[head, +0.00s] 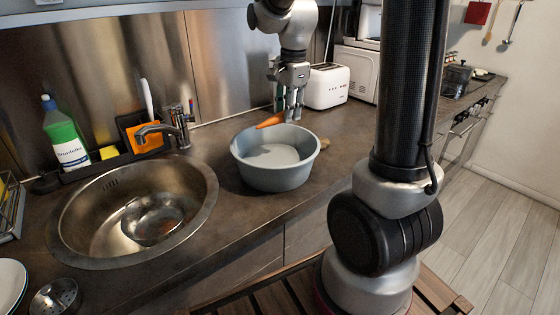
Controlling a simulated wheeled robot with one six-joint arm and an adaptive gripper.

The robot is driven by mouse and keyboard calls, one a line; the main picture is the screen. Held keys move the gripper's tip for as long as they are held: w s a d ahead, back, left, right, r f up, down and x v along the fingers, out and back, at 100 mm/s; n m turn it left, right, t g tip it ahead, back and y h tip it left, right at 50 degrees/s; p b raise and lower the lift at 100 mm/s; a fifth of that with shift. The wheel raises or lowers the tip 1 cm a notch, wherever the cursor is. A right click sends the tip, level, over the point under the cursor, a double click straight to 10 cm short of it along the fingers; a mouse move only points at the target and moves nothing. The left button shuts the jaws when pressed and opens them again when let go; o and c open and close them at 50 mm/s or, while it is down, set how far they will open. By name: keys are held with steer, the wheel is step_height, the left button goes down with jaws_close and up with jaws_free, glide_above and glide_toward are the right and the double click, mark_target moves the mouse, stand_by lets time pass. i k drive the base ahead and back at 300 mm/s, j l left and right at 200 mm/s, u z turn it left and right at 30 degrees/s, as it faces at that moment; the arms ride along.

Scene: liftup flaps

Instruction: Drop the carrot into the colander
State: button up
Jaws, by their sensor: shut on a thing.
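My gripper (291,112) is shut on the orange carrot (269,121) and holds it near the back of a round grey bowl (272,180). The carrot lies nearly level, its tip pointing left, over the bowl's far rim or just behind it; I cannot tell which. The bowl looks empty and no holes show in it, so I cannot tell if it is the colander. A shiny metal bowl (152,221) sits in the sink, and a small metal piece with holes (55,297) stands at the lower left.
The round sink (72,226) and its faucet (181,128) are left of the grey bowl. A green soap bottle (66,142) stands behind the sink. A white toaster (326,88) stands behind the bowl to the right. Bare counter (222,225) lies in front.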

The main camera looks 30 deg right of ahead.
mark_target(160, 233)
steer(key=k, duration=1)
